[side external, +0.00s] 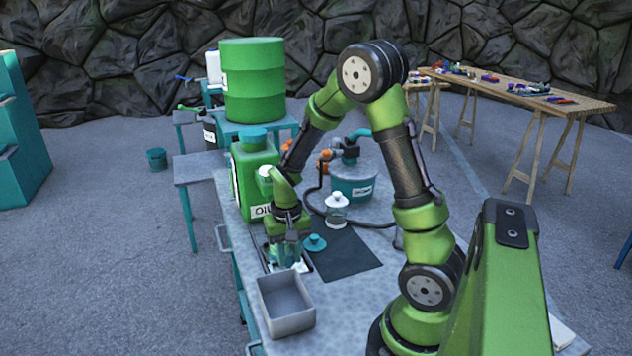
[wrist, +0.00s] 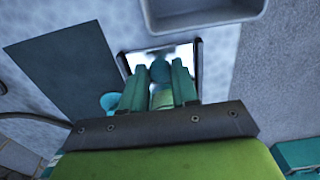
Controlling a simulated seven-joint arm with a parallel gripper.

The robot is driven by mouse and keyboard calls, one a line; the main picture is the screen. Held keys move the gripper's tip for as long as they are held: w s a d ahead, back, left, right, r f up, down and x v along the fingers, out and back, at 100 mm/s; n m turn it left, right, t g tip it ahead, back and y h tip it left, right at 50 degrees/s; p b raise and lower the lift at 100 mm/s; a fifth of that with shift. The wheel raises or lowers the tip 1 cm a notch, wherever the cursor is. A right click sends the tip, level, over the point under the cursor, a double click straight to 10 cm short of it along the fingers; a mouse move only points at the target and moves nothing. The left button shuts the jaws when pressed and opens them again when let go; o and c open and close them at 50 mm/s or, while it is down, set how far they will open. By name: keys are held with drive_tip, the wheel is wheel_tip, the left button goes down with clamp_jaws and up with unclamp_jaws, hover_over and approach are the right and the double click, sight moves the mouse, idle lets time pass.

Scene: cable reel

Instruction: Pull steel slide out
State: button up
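A bright, mirror-like steel plate in a dark frame, which looks like the steel slide (wrist: 134,60), lies flat on the bench under my gripper. In the side external view only a corner of the slide (side external: 303,266) shows beside my gripper (side external: 287,262). A rounded teal knob (wrist: 160,70) stands over the plate. In the wrist view my gripper (wrist: 160,75) points down with its two teal fingers on either side of the knob. I cannot tell whether the fingers touch it. The lower part of the knob is hidden between the fingers.
A grey open bin (side external: 287,303) stands close in front of the slide. A teal round lid-like piece (side external: 315,243), a dark mat (side external: 345,252) and a clear jar (side external: 337,210) are to the right. A green oil can (side external: 254,172) stands behind my gripper.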

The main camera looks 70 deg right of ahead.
drive_tip(key=o, duration=0.4)
drive_tip(key=shift+a, duration=0.1)
drive_tip(key=shift+o, duration=0.2)
wheel_tip(320, 180, up, 17)
drive_tip(key=shift+f, duration=0.1)
drive_tip(key=s+a+r+n+t+y, duration=0.1)
drive_tip(key=s+a+r+n+t, duration=0.1)
drive_tip(key=a, duration=0.5)
drive_tip(key=s+a+r+n+t+y, duration=0.1)
drive_tip(key=s+a+r+n+t, duration=0.1)
drive_tip(key=s+a+t, duration=0.3)
drive_tip(key=shift+s+a+n, duration=0.25)
drive_tip(key=shift+a+n, duration=0.25)
drive_tip(key=shift+a, duration=0.75)
